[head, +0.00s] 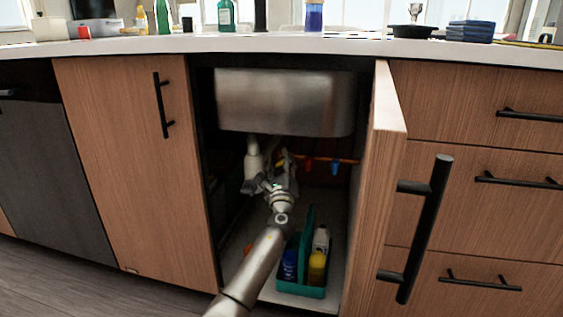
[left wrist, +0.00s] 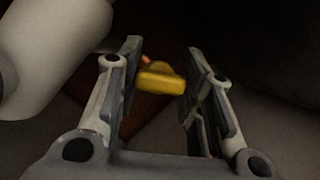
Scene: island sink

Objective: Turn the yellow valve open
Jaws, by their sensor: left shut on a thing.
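The yellow valve handle (left wrist: 162,82) shows in the left wrist view between the two fingers of my left gripper (left wrist: 165,55). In the head view my left gripper (head: 272,178) is inside the open cabinet under the sink, beside the white drain pipe, and mostly hides the valve. My right gripper is in neither view.
A steel sink basin (head: 285,102) hangs above my arm. The open cabinet door (head: 385,180) stands at the right. A teal caddy (head: 301,291) with bottles is on the cabinet floor. Red (head: 309,166) and blue (head: 336,168) valves sit right of the gripper. A white pipe (left wrist: 45,50) is close by.

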